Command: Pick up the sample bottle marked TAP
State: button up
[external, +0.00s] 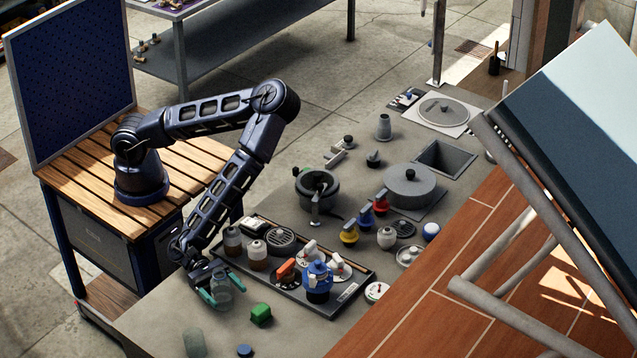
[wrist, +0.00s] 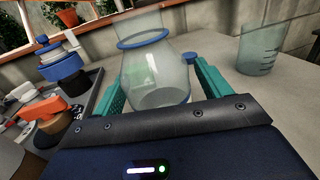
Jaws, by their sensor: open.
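A clear, pale glass bottle (wrist: 155,78) with a blue ring round its neck stands between the two green fingers of my gripper (wrist: 162,92) in the wrist view. I can read no TAP mark on it. In the external view my gripper (external: 221,296) is low over the grey counter, left of the black tray, with the clear bottle (external: 222,284) between its fingers. The jaws are open; I cannot tell whether either finger touches the glass. Two other bottles, one (external: 232,240) and another (external: 257,255), stand at the tray's left end; their marks are too small to read.
A clear beaker (wrist: 262,48) stands right of the bottle in the wrist view. The black tray (external: 345,295) holds blue, orange and white valve-like parts. The counter's front left is mostly clear.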

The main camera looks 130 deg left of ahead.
jog(key=c, duration=1.2)
jog(key=shift+o, duration=0.2)
jog(key=shift+r, duration=0.2)
notch_tip(320, 180, up, 19)
jog(key=shift+r, duration=0.2)
dwell(0.6)
jog(key=shift+r, duration=0.15)
dwell(0.4)
